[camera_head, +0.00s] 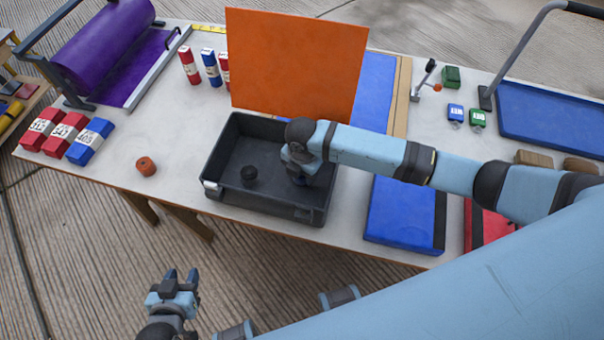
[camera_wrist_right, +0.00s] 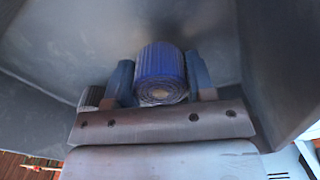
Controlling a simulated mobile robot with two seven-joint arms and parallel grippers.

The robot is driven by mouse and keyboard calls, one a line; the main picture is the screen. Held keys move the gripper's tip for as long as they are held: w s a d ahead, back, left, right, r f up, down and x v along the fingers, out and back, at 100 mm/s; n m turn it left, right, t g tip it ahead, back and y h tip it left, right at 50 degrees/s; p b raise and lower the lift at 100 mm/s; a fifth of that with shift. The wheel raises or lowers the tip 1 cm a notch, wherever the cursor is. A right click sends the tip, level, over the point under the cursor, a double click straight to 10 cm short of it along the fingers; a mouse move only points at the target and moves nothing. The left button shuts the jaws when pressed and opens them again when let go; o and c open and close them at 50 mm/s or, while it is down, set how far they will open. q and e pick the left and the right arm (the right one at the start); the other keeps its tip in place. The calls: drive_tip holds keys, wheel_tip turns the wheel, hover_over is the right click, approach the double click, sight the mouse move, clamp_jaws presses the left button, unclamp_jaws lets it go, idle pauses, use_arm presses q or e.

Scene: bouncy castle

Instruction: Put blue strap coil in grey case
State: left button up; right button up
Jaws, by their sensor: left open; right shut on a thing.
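The grey case (camera_head: 222,165) is an open dark grey bin on the table. My right gripper (camera_wrist_right: 161,82) reaches down into its right part and is shut on the blue strap coil (camera_wrist_right: 160,62), a ridged blue roll held between the two fingers, inside the case walls. In the head view the wrist hides the coil and fingertips. I cannot tell whether the coil touches the case floor. My left gripper (camera_head: 181,274) is open and empty, in front of the table over the floor.
A black coil (camera_head: 249,174) lies in the case, left of my right gripper. An orange-red coil (camera_head: 146,166) sits on the table to the left. An orange panel (camera_head: 297,62) stands behind the case. A blue pad (camera_head: 398,212) lies to its right.

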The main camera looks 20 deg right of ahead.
drive_tip(key=shift+f, duration=1)
drive_tip(key=o, duration=0.9)
drive_tip(key=shift+f, duration=0.15)
wheel_tip(320, 180, up, 12)
drive_tip(key=shift+r, duration=0.2)
